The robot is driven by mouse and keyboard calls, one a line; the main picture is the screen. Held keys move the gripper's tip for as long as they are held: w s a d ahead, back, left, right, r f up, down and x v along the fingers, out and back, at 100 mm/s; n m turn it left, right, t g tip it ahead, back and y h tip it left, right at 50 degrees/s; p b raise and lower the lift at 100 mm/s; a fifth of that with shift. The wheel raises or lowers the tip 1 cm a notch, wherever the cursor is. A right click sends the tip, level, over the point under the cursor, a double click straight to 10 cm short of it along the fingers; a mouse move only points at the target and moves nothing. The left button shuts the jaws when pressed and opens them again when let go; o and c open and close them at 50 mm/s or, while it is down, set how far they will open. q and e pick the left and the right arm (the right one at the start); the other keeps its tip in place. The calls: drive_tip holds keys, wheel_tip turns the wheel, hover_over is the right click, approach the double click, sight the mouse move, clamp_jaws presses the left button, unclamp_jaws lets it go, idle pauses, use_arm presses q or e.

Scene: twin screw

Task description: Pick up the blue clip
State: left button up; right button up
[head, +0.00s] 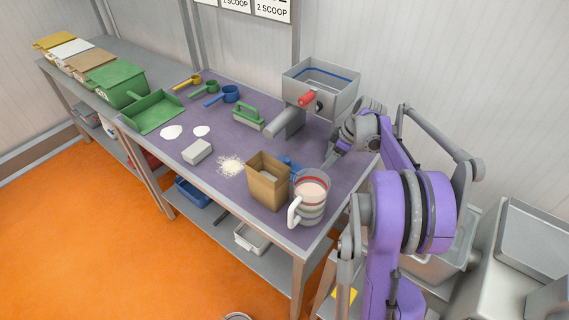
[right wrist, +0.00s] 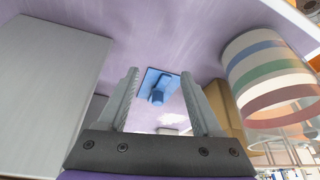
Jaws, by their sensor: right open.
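The blue clip (head: 289,163) lies on the purple mat of the table, behind the brown paper bag and partly hidden by it in the head view. It also shows whole in the right wrist view (right wrist: 158,84), flat on the mat with a raised middle part. My right gripper (head: 329,160) is just to the right of the clip in the head view. In the right wrist view the two fingers of the open gripper (right wrist: 159,88) frame the clip, with nothing held between them. My left gripper is out of view.
A brown paper bag (head: 266,186) and a striped measuring jug (head: 311,197) stand close in front of the clip. A grey metal hopper machine (head: 321,86) stands behind. White powder (head: 231,166), a grey block (head: 197,152) and colored scoops (head: 222,97) lie farther left.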

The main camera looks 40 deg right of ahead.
drive_tip(key=p, duration=0.1)
hover_over(289, 160)
drive_tip(key=s+d, duration=0.1)
drive_tip(key=s, duration=0.1)
drive_tip(key=shift+w+d+r, duration=0.1)
drive_tip(key=shift+w+r, duration=0.05)
drive_tip(key=shift+w, duration=0.05)
drive_tip(key=x, duration=0.5)
clamp_jaws()
